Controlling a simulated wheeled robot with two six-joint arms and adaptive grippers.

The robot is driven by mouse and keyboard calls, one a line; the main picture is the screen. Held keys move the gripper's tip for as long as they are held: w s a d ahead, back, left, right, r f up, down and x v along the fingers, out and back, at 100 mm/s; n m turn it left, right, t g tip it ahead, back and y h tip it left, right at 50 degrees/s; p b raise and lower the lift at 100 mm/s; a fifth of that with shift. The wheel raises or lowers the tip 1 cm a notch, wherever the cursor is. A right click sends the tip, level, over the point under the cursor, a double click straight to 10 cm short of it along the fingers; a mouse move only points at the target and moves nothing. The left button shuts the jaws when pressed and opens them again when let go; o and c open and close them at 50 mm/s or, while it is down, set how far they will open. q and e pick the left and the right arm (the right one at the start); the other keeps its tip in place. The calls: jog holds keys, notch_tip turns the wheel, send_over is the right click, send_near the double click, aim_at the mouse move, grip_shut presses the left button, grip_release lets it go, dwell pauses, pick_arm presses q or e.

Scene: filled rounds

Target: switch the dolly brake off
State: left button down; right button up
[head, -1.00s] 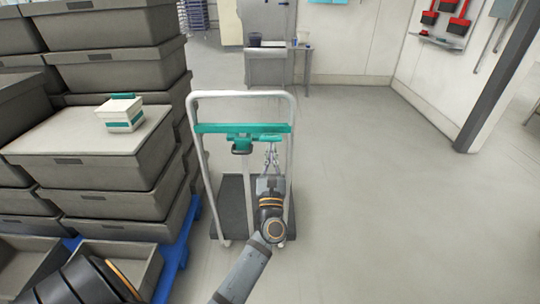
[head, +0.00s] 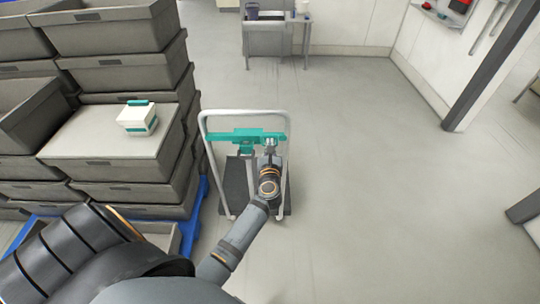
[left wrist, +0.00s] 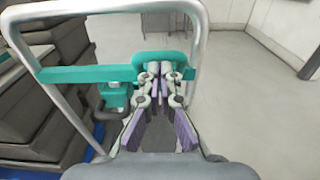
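The dolly is a platform cart with a pale tubular handle frame (head: 204,165) and a dark deck (head: 236,190). A teal crossbar (head: 222,138) spans the frame; it also shows in the left wrist view (left wrist: 85,74). A teal block (left wrist: 115,95) with a dark loop hangs below the bar, left of the fingers. A rounded teal piece (left wrist: 186,58) rises at the bar around the fingertips. My left gripper (head: 270,144) is at the bar's right part, its fingertips (left wrist: 160,68) close together against or just before this piece. Contact cannot be told. My right gripper is out of view.
Stacked grey crates (head: 130,72) stand on a blue pallet (head: 199,212) close left of the dolly. A white and teal box (head: 138,118) sits on one crate. A dark post (head: 492,70) stands at the right. Floor right of the dolly is clear.

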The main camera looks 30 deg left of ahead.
pick_arm(q)
jog(key=w+a+r+p, duration=0.3)
jog(key=w, duration=0.2)
jog(key=shift+r, duration=0.4)
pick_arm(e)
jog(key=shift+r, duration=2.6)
pick_arm(q)
jog(key=shift+w, duration=0.1)
